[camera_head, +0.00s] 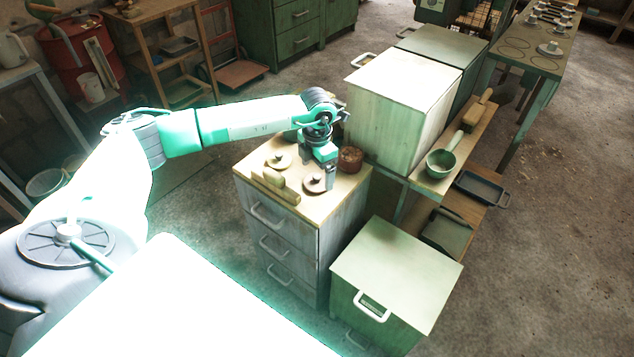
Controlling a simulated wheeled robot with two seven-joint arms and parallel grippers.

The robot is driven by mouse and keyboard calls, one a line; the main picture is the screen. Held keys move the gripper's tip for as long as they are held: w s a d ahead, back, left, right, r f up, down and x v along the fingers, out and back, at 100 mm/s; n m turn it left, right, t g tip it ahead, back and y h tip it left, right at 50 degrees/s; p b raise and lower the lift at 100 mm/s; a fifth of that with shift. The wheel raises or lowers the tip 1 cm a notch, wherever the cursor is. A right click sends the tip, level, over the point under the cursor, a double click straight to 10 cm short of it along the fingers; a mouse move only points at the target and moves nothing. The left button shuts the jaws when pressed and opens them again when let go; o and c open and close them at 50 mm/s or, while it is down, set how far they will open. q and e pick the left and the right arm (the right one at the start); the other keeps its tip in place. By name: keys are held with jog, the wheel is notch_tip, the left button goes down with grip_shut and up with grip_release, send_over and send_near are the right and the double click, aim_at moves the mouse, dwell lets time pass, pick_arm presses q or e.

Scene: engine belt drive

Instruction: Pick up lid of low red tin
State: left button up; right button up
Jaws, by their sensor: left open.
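A round reddish lid with a small knob (314,184) lies on the wooden top of a drawer cabinet (250,172). My left gripper (321,176) points down over this lid and is open, its fingers close to the knob. Whether they touch it is too small to tell. A low red-brown tin (350,159) stands just to the right of the gripper. A second, paler lid with a knob (279,161) lies to the left. I cannot tell for certain which lid belongs to the tin. My right gripper is not in view.
A wooden block-like piece (275,187) lies near the cabinet's front edge. A large pale box (402,100) stands close behind the tin at the right. A lower green-white cabinet (396,270) stands in front.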

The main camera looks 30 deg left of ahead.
aim_at(317, 180)
pick_arm(q)
notch_tip(317, 180, down, 3)
jog(key=shift+r, duration=0.15)
jog(key=c, duration=1)
jog(key=shift+c, duration=0.2)
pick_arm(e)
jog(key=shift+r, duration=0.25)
